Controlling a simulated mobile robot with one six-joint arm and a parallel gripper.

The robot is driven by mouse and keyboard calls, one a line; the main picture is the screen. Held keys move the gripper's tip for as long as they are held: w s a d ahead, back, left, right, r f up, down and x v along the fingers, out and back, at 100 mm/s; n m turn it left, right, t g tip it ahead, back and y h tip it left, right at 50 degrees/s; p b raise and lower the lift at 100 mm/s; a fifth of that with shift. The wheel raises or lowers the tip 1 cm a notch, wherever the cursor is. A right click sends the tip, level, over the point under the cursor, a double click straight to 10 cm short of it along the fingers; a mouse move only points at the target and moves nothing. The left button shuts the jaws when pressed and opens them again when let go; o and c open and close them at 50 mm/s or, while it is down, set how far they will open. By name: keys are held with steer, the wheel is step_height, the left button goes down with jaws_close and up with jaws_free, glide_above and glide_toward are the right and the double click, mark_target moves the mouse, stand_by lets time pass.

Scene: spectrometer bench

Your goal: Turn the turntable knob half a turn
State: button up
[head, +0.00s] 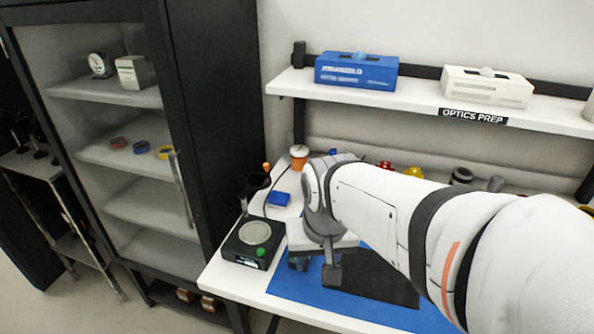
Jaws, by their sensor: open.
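No turntable knob can be made out for certain; my arm covers much of the bench. A black box (240,254) with a pale round plate (254,233) on top sits at the bench's left end. It has a small green knob or button (261,252) and a lit display on its front. I cannot tell whether this is the turntable. My gripper (315,266) points down over the blue mat, just right of the black box and apart from the green knob. Its jaws are open, with nothing visible between them. What lies behind the wrist is hidden.
A blue mat (290,285) and a dark sheet (385,283) cover the bench front. Behind are a blue block (278,199), an orange-and-white cup (298,158) and red and yellow items. A shelf (400,104) hangs above. A glass-door cabinet (215,130) stands left.

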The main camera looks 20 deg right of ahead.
steer(key=w+d+m, duration=0.4)
steer(key=w+m, duration=0.1)
steer(key=m, duration=0.1)
steer(key=w+d+m+g+p, duration=0.1)
steer(key=w+d+m, duration=0.3)
steer(key=w+m, duration=0.2)
steer(key=w+d+m+g, duration=0.1)
steer(key=w+d+m, duration=0.4)
steer(key=w+m, duration=0.1)
steer(key=shift+w+f+m+p, duration=0.1)
steer(key=shift+f+m+p, duration=0.25)
steer(key=shift+m, duration=0.25)
steer(key=shift+w+d+f+m, duration=0.2)
steer(key=shift+d+m, duration=0.05)
steer(key=shift+m, duration=0.05)
steer(key=shift+f, duration=0.35)
step_height(320, 180, down, 7)
steer(key=shift+r, duration=0.1)
steer(key=shift+c, duration=0.3)
